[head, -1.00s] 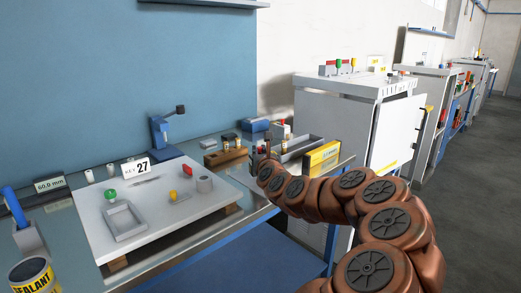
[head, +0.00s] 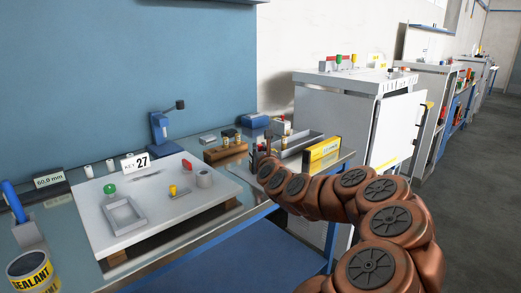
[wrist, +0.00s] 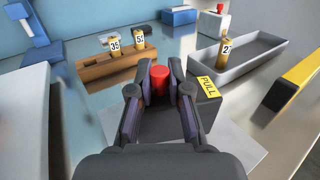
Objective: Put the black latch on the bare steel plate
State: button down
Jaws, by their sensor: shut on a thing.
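My gripper (wrist: 159,78) is in the middle of the wrist view, its two fingers closed about a red knob (wrist: 159,84). The knob seems to rise from a dark block with a yellow PULL label (wrist: 206,102), which I take for the black latch. The fingers hide much of the block. A pale flat plate (wrist: 238,136), perhaps the bare steel plate, lies on the bench below and to the right of the block. I cannot tell whether the block touches it. In the head view my gripper (head: 262,148) is small and its load is unclear.
A wooden holder (wrist: 112,72) with numbered brass pieces stands behind left of the gripper. A grey tray (wrist: 262,58) with another brass piece is at right, beside a yellow-labelled box (head: 322,154). A white kit board (head: 150,222) with parts lies at left.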

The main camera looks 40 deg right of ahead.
jog(key=shift+f, duration=0.25)
jog(key=c, duration=1)
grip_release()
jog(key=shift+s+a, duration=0.25)
jog(key=shift+s, duration=0.35)
jog(key=shift+v, duration=3.05)
jog(key=shift+a, duration=0.1)
jog(key=shift+s, duration=0.1)
